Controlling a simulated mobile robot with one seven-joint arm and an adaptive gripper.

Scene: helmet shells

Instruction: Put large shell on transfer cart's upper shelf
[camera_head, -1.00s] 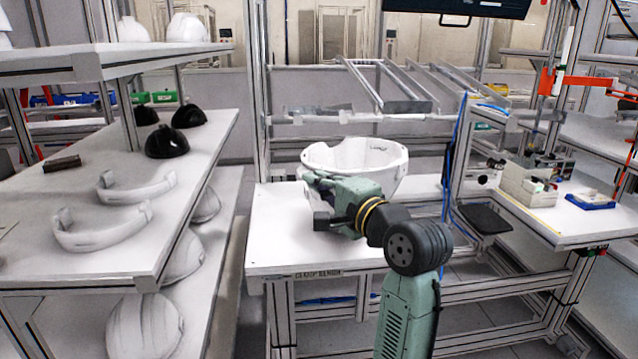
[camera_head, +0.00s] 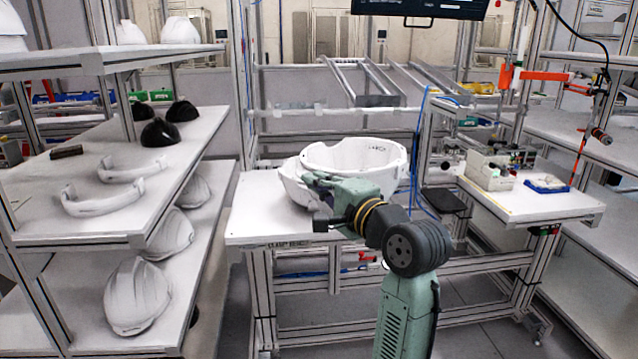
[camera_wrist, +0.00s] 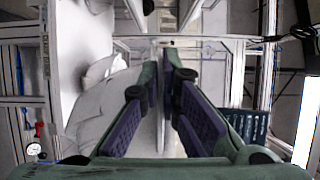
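A large white shell (camera_head: 375,160), open side up, appears in the head view above the white workbench (camera_head: 262,222). Its rim is at my gripper (camera_head: 314,188). In the wrist view my gripper (camera_wrist: 162,85) has its purple-padded fingers on both sides of a thin white wall, which looks like the shell's edge. My arm hides some of both. I cannot tell which structure is the transfer cart.
A shelf unit (camera_head: 190,150) on the left holds white visor-like bands (camera_head: 105,200), black caps (camera_head: 160,132) and, lower down, white helmets (camera_head: 137,295). A slanted metal rack (camera_head: 375,85) stands behind the bench. A side table (camera_head: 540,205) on the right carries a device and a blue tray.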

